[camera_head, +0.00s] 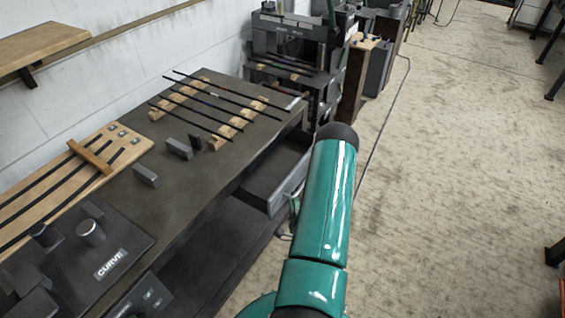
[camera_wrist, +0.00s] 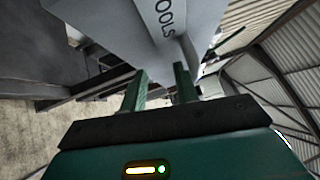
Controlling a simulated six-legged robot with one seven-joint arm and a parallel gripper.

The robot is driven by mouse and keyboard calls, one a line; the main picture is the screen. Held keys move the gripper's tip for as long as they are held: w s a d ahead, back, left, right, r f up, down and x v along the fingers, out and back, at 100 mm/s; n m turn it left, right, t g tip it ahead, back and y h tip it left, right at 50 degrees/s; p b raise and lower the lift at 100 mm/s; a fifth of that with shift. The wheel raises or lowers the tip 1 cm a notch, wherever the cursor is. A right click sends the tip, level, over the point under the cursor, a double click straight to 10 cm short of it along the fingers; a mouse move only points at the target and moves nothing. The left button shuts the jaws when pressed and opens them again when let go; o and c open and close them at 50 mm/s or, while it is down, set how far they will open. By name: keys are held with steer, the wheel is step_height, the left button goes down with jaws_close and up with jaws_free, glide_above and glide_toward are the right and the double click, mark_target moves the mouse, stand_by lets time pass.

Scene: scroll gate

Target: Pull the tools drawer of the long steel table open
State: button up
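The long steel table (camera_head: 175,205) runs along the wall on the left in the head view. Its tools drawer (camera_head: 286,190) stands partly out from under the tabletop, with its dark inside showing and its grey front near my arm. In the wrist view the drawer's pale front (camera_wrist: 200,22) fills the top, with the lettering "OOLS" readable. My gripper (camera_wrist: 160,80) has its two green fingers apart, tips close to the lower edge of that front. I see nothing clearly held between them; whether they touch the front or a handle cannot be told. In the head view my arm hides the gripper.
Dark rods on wooden blocks (camera_head: 222,133), small grey blocks, a wooden board (camera_head: 62,180) and a "CURVE" device (camera_head: 92,233) lie on the tabletop. A dark machine (camera_head: 290,45) stands beyond the table. Open floor (camera_head: 450,150) lies to the right.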

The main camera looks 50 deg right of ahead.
stand_by(0.4)
steer(key=v, duration=1.3)
steer(key=shift+s+a, duration=0.25)
steer(key=shift+s, duration=0.05)
steer(key=shift+d, duration=0.1)
